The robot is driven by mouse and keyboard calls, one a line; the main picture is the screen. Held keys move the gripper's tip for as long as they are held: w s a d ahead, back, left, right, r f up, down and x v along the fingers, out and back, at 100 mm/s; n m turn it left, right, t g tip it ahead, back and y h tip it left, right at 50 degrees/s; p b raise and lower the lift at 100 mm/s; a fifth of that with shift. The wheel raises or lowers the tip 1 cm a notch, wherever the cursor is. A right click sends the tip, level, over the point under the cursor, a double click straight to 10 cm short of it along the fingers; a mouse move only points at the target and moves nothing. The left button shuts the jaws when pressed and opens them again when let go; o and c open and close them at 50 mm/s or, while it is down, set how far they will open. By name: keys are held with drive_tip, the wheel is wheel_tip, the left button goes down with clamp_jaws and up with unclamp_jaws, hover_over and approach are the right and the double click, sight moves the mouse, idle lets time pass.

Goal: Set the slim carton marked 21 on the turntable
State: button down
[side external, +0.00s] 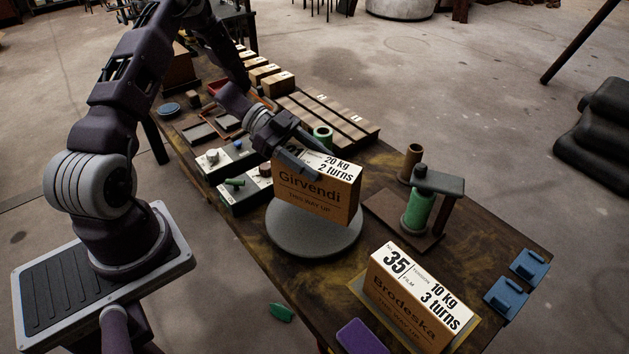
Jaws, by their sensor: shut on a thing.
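A slim brown carton (316,192) reads "Girvendi", "THIS WAY UP" on its side and "20 kg, 2 turns" on its white top label. The carton is upright over the round grey turntable (310,242). I cannot tell whether its base touches the disc or is slightly above it. A second carton (415,305), marked 35 and "Brodeska", stands on a yellowish square at the near end of the table.
Blue blocks (507,297) lie at the right edge, and a purple pad (364,338) at the front edge. Long boxes (327,122) lie behind.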

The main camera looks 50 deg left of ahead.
drive_tip(key=shift+f, duration=1.85)
drive_tip(key=c, duration=0.5)
unclamp_jaws()
drive_tip(key=shift+f, duration=0.15)
